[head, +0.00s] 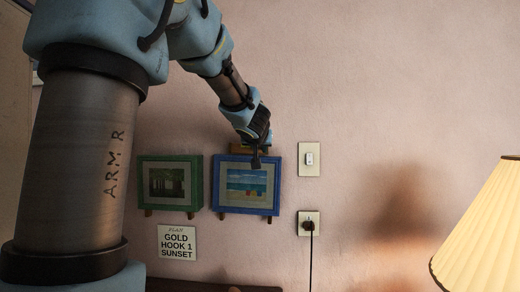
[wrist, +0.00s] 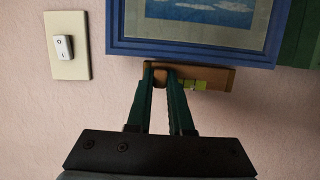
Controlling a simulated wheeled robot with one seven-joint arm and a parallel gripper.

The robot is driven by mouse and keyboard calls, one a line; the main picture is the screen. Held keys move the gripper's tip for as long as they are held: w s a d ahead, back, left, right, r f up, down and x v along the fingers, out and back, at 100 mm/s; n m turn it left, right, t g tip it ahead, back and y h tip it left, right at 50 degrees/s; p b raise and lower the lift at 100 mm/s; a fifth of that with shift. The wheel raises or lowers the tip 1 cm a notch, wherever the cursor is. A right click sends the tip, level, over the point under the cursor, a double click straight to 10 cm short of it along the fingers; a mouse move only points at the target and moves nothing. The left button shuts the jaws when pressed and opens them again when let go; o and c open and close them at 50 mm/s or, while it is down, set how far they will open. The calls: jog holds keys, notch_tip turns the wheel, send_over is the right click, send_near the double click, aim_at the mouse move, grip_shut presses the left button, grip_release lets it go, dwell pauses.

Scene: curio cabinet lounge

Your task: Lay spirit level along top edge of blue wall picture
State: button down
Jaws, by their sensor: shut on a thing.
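The spirit level is a short orange-brown bar with a yellow-green vial. It shows in the wrist view (wrist: 218,76) and, small and partly covered, in the head view (head: 240,149). My gripper (wrist: 161,76) is shut on it near one end; in the head view my gripper (head: 260,152) hangs before the top of the blue picture. The blue wall picture (head: 217,185) has a beach scene; its top edge shows in the wrist view (wrist: 190,54), which is upside down. The level lies roughly parallel to that edge, right by it. I cannot tell whether they touch.
A green-framed picture (head: 198,185) hangs close left of the blue one. A light switch (head: 309,159) and a socket with a plug (head: 309,224) are to the right. A sign (head: 177,244) is below, a lamp (head: 490,230) at far right. The wall above is bare.

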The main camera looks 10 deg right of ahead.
jog(key=shift+f, duration=0.2)
jog(key=c, duration=0.7)
grip_release()
jog(key=shift+c, duration=0.2)
